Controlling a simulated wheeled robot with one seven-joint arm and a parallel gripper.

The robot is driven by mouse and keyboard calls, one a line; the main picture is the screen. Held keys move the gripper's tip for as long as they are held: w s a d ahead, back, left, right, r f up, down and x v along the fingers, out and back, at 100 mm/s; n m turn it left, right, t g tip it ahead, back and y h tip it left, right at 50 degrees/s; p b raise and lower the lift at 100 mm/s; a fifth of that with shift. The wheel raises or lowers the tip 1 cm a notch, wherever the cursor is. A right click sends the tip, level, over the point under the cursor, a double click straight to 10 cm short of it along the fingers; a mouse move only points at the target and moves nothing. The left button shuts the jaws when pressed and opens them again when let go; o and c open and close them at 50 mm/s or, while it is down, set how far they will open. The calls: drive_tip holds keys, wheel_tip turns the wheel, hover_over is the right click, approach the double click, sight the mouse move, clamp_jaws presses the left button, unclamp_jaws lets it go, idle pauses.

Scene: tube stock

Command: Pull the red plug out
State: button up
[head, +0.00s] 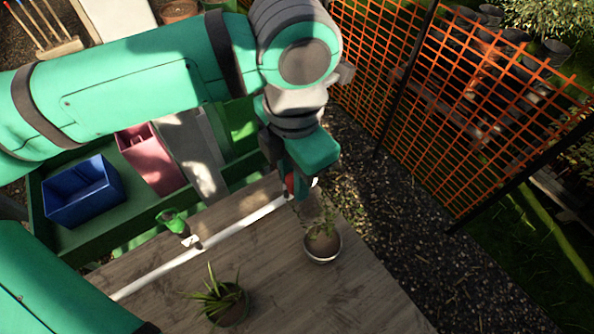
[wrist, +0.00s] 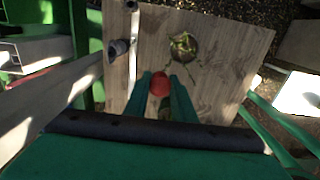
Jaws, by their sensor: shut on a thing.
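A red plug (head: 290,183) shows between the fingers of my gripper (head: 299,188) at the far edge of the wooden table. In the wrist view the red plug (wrist: 160,84) sits between the two green fingers of my gripper (wrist: 162,78), which is shut on it. A long white tube (head: 240,223) lies across the table and runs up to my gripper. It also shows in the wrist view (wrist: 132,62). My fingers hide where the plug and tube meet, so I cannot tell whether the plug is seated in the tube.
On the wooden table (head: 300,300) stand a potted seedling (head: 323,244) close to my gripper and a spiky potted plant (head: 228,303). A green clamp-like thing (head: 172,221) is beside the tube. Blue (head: 82,190) and pink (head: 150,160) bins stand left. An orange mesh fence (head: 470,100) stands right.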

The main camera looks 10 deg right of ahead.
drive_tip(key=shift+d+r, duration=0.1)
drive_tip(key=shift+r, duration=0.05)
drive_tip(key=shift+w+r, duration=0.2)
drive_tip(key=shift+r, duration=1.9)
drive_tip(key=shift+s+r, duration=0.1)
drive_tip(key=shift+r, duration=0.1)
